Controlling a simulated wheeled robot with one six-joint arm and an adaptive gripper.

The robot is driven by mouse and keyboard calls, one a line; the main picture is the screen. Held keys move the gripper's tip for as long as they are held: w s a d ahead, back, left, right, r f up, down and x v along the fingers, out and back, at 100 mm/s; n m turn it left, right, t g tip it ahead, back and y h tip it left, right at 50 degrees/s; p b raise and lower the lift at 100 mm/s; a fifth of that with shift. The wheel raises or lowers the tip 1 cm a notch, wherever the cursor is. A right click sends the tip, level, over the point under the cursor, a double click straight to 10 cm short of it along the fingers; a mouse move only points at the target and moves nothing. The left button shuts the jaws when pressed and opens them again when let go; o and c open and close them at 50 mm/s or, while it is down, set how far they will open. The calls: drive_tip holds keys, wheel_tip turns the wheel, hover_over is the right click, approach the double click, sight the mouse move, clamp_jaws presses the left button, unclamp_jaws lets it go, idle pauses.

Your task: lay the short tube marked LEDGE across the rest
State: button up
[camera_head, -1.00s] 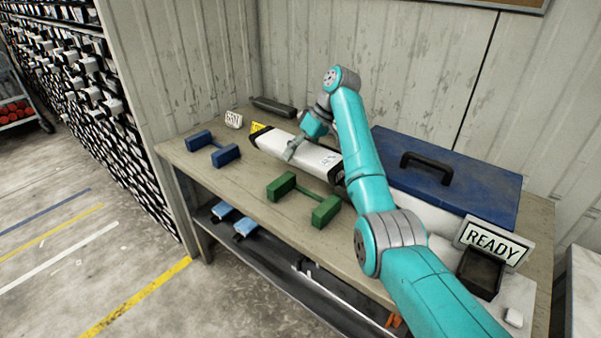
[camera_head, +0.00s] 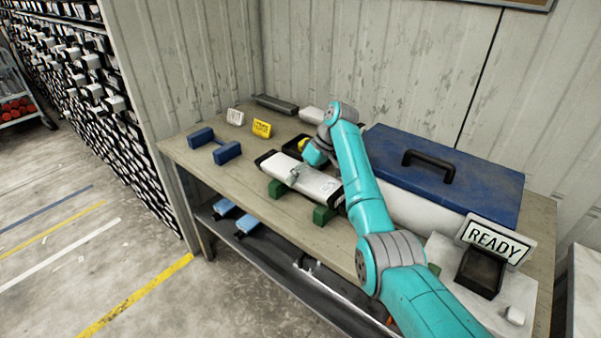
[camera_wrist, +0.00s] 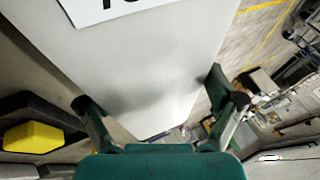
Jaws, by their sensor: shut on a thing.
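A white tube (camera_head: 318,184) with black end caps is held level over the green rest (camera_head: 322,215). It lies across the rest's two blocks, and I cannot tell whether it touches them. My gripper (camera_head: 295,172) is shut on the tube around its middle. In the wrist view my gripper (camera_wrist: 160,108) has one finger on each side of the white tube (camera_wrist: 130,60). Part of a black-lettered label (camera_wrist: 110,8) shows at the top there, too cut off to read. The tube hides the middle of the green rest.
A blue rest (camera_head: 228,152) stands empty to the left. Small white (camera_head: 235,117) and yellow (camera_head: 262,128) signs stand behind. Another white tube (camera_head: 311,115) lies at the back. A blue case (camera_head: 465,185) and a READY sign (camera_head: 494,242) take up the right.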

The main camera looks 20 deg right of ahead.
sight(304, 174)
idle(0.3)
drive_tip(key=o, duration=1.5)
drive_tip(key=v, duration=0.7)
drive_tip(key=shift+d+r, duration=0.1)
drive_tip(key=shift+r, duration=0.25)
